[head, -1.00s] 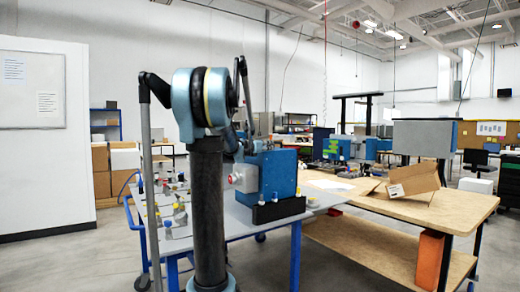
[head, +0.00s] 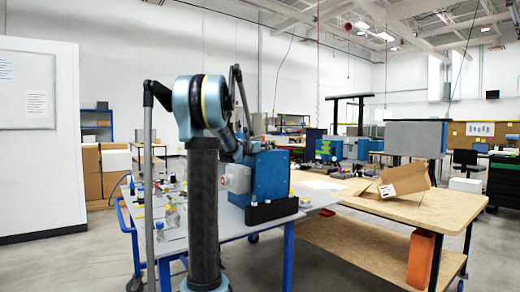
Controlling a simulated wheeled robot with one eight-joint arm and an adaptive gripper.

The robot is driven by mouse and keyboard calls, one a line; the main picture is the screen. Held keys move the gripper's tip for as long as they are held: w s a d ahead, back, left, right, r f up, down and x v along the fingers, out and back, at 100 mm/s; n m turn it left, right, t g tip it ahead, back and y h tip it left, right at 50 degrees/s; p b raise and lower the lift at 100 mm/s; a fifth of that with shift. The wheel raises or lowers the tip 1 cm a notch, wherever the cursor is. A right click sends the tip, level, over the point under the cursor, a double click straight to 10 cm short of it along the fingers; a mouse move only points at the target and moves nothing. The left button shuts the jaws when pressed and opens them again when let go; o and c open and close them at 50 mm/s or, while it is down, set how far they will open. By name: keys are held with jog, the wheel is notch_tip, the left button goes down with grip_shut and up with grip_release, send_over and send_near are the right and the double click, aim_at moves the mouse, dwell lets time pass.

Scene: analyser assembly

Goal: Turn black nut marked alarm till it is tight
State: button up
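A blue analyser box (head: 272,176) stands on the grey-topped table, to the right of my arm's column. A pale grey housing (head: 236,178) with a small red mark is on its left side. A black block (head: 272,211) sits at its front lower edge. I cannot make out a black nut or any alarm marking; it is too small or hidden. My arm reaches down behind its own blue shoulder joint toward the top left of the box. My gripper is hidden behind the arm and the box.
Small bottles and fittings (head: 170,212) lie on the left part of the grey tabletop (head: 232,222). A wooden bench (head: 400,208) adjoins on the right, with an open cardboard box (head: 402,180) on it. An orange box (head: 421,259) stands below. The floor in front is clear.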

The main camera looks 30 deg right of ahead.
jog(key=shift+c, duration=0.3)
grip_shut()
jog(key=shift+w+a+m+g+h, duration=0.1)
jog(key=shift+w+m+g+h, duration=0.1)
jog(key=shift+m+g+h, duration=0.4)
jog(key=c, duration=0.9)
grip_release()
jog(key=m+g+h, duration=0.1)
jog(key=m+g, duration=0.2)
jog(key=g, duration=0.2)
jog(key=shift+w, duration=0.15)
jog(key=m+g, duration=0.1)
jog(key=g, duration=0.1)
jog(key=m+g, duration=0.2)
jog(key=g, duration=0.1)
jog(key=m+g, duration=0.2)
jog(key=g, duration=0.1)
jog(key=shift+w, duration=0.25)
grip_shut()
jog(key=o, duration=1)
grip_release()
jog(key=shift+s+m+g, duration=0.15)
jog(key=shift+m+g, duration=0.15)
jog(key=shift+c, duration=0.2)
